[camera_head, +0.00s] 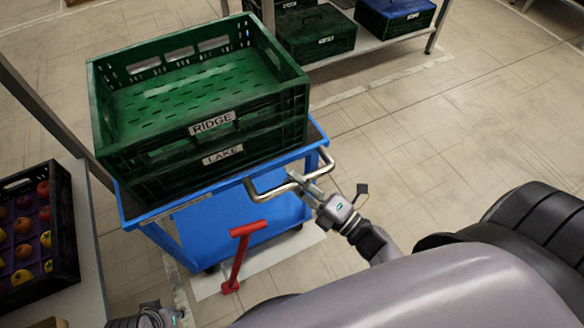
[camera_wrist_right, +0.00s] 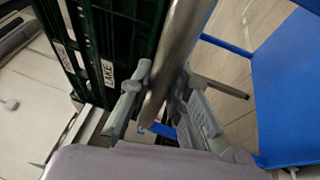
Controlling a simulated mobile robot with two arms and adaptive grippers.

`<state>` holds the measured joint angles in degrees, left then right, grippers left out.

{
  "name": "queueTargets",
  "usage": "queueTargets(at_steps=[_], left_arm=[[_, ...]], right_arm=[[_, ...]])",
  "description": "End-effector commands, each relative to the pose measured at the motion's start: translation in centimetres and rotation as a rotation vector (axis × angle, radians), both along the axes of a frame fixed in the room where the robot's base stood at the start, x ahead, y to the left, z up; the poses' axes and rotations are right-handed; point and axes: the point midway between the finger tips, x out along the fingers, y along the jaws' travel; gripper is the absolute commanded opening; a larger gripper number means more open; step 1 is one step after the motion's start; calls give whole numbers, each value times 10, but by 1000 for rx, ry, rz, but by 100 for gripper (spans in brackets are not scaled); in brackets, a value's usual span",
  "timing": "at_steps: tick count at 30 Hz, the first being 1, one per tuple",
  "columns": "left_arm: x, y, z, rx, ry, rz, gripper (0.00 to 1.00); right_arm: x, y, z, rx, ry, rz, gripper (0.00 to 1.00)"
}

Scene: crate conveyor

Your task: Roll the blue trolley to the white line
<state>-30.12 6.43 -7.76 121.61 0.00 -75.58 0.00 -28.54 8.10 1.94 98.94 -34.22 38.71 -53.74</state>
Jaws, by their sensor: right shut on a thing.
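The blue trolley (camera_head: 190,222) stands at the left centre in the head view, with a metal push handle (camera_head: 262,194) on its near right side. My right gripper (camera_head: 303,184) is shut on this handle. The wrist view shows its fingers (camera_wrist_right: 155,105) on both sides of the metal bar. A white strip (camera_head: 207,288) lies on the floor at the trolley's near side, partly hidden by the trolley. Part of my left gripper (camera_head: 160,315) shows at the bottom edge; its fingers cannot be made out.
Two stacked green crates, RIDGE (camera_head: 263,109) and LAKE (camera_head: 262,145), ride on the trolley. A red T-shaped lever (camera_head: 237,258) stands at its near side. A black fruit crate (camera_head: 66,240) sits on a table at left. A shelf (camera_head: 375,43) stands behind. Floor at right is clear.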

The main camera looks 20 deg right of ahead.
Motion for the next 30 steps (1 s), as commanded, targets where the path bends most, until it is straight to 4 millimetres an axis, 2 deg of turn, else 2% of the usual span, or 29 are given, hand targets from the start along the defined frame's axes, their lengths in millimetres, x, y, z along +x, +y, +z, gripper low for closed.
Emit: queueTargets(at_steps=[14, 15, 24, 30], left_arm=[[0, 0, -4, 0, 0, 0, 33], [0, 0, -4, 0, 0, 0, 33], [0, 0, -4, -1, 0, 0, 33], [0, 0, -4, -1, 1, 0, 33]], right_arm=[[-6, 0, -1, 2, 2, -1, 0], [-6, 0, -1, 2, 2, -1, 18], [-6, 0, 0, 1, 0, -1, 38], [-6, 0, 0, 1, 0, 0, 38]])
